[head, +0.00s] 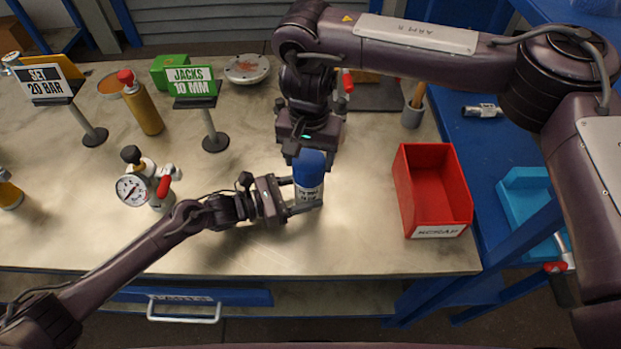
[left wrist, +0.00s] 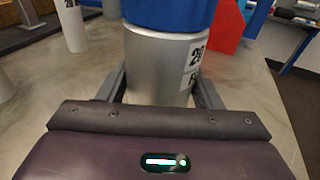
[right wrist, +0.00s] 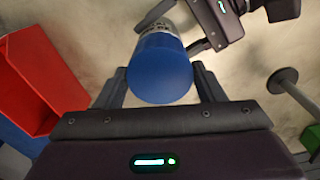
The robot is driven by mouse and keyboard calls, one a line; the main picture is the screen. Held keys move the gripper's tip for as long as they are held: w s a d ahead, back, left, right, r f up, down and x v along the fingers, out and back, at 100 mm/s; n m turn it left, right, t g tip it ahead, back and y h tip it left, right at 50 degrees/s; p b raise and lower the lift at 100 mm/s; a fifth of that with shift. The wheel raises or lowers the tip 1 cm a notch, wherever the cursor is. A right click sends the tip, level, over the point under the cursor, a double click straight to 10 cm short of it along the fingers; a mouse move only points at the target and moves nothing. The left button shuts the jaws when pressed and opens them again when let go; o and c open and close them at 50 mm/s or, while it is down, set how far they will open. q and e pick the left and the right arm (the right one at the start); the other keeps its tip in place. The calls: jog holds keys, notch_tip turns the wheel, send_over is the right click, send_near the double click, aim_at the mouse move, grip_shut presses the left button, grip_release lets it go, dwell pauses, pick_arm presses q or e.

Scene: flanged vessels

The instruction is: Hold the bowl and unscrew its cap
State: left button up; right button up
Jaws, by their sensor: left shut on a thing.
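The bowl (head: 309,193) is a silver cylinder with a dark-lettered label, standing upright on the bench, with a blue cap (head: 309,168) on top. My left gripper (head: 305,196) is shut on the silver body from the left; its fingers flank the body (left wrist: 158,70) below the cap in the left wrist view. My right gripper (head: 308,150) points down from above at the cap. In the right wrist view its fingers stand apart on either side of the cap (right wrist: 160,72), with slight gaps showing. The far side of the bowl is hidden.
A red bin (head: 432,190) stands to the right. A pressure gauge assembly (head: 140,187) and two signs, one green (head: 192,82), stand to the left. A yellow bottle (head: 143,108) and a round flange (head: 247,68) are farther back. The front middle bench is clear.

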jog(key=c, duration=0.6)
jog(key=n, duration=1.3)
jog(key=shift+d+n, duration=0.1)
jog(key=shift+n, duration=0.3)
jog(key=shift+n, duration=1.2)
jog(key=n, duration=0.4)
jog(key=shift+n, duration=0.3)
jog(key=n, duration=0.6)
jog(key=shift+r+n, duration=0.1)
jog(key=shift+n, duration=0.2)
